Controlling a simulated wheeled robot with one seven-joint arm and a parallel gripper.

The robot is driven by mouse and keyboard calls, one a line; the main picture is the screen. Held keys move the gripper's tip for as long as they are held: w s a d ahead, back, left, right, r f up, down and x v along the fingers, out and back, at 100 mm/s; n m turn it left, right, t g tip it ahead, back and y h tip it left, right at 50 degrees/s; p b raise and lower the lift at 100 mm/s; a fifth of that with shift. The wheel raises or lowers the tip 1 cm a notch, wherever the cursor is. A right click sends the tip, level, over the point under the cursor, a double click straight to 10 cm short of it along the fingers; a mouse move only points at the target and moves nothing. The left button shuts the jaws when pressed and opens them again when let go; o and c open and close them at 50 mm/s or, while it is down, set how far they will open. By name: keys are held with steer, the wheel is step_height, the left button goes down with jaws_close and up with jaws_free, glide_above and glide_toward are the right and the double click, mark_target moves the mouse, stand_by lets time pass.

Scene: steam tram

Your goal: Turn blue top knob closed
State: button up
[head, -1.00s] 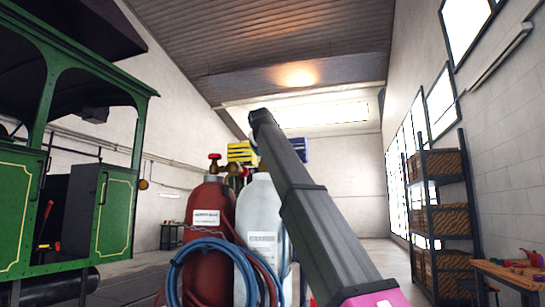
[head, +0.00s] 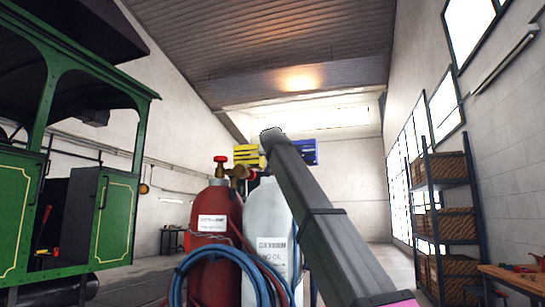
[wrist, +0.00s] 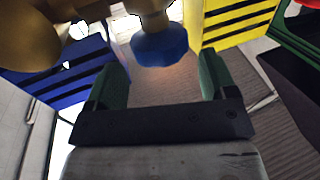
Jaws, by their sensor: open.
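The blue knob (wrist: 160,46) shows in the wrist view, on a brass valve stem at the top centre. My gripper (wrist: 163,66) is open, with one green finger on each side of the knob's lower edge. I see a gap on both sides, so the fingers do not appear to touch it. In the head view a white oxygen cylinder (head: 264,220) stands beside a red cylinder (head: 213,212). My arm passes in front of the white cylinder's top, and the blue knob is hidden there.
Brass fittings (wrist: 28,35) lie close at the wrist view's upper left. A red knob (head: 221,159) tops the red cylinder. Blue hose (head: 180,280) coils in front. A green tram (head: 115,220) stands left; shelves (head: 447,225) and a workbench (head: 515,275) stand right.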

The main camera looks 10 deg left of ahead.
steer(key=x, duration=0.5)
steer(key=shift+w+a, duration=0.1)
steer(key=shift+w, duration=0.3)
steer(key=shift+c, duration=0.3)
steer(key=c, duration=0.6)
steer(key=shift+m+h, duration=0.3)
steer(key=shift+h, duration=0.2)
